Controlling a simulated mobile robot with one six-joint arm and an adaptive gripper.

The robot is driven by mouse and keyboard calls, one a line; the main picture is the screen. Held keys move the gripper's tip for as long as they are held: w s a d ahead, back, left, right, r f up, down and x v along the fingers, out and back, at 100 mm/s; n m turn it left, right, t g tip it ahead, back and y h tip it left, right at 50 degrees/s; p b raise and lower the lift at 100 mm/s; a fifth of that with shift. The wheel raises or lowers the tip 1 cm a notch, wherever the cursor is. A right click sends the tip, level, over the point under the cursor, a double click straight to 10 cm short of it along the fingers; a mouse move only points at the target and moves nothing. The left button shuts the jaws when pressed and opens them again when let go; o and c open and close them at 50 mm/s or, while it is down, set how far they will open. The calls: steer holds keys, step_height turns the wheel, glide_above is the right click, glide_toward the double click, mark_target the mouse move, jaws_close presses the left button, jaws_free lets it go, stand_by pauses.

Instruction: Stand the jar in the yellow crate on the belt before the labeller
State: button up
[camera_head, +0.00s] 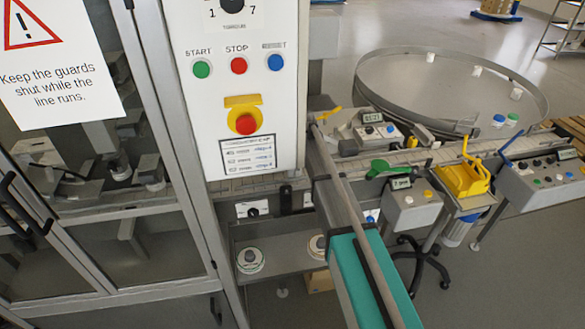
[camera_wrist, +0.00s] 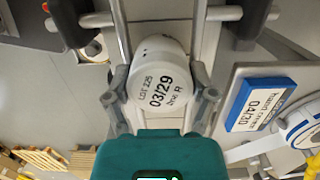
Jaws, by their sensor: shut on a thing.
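My gripper (camera_wrist: 160,88) is shut on a white jar (camera_wrist: 160,75), one finger on each side of it. The jar's round face shows print reading "LOT 225 03/29". In the wrist view the jar lies between two grey rails (camera_wrist: 203,30); I cannot tell whether it touches the belt. The yellow crate (camera_head: 465,180) stands at the right in the head view; I see no jar in it clearly. The belt (camera_head: 400,158) runs behind the small control boxes. My gripper's fingers and the jar are not clear in the head view.
A white control panel (camera_head: 240,80) and guarded cabinet fill the left. A round turntable (camera_head: 450,85) with several white jars stands at the back. Two jars sit on a low grey shelf (camera_head: 285,262). A blue block marked 04/30 (camera_wrist: 255,104) is right of the jar.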

steer(key=shift+f, duration=0.25)
steer(key=shift+o, duration=0.3)
steer(key=shift+s+d+f+b, duration=0.1)
steer(key=shift+s+f+b, duration=0.15)
steer(key=shift+b, duration=0.3)
steer(key=o, duration=0.9)
steer(key=shift+o, duration=1.2)
steer(key=shift+w+f, duration=0.15)
steer(key=shift+w, duration=0.1)
steer(key=shift+r, duration=0.2)
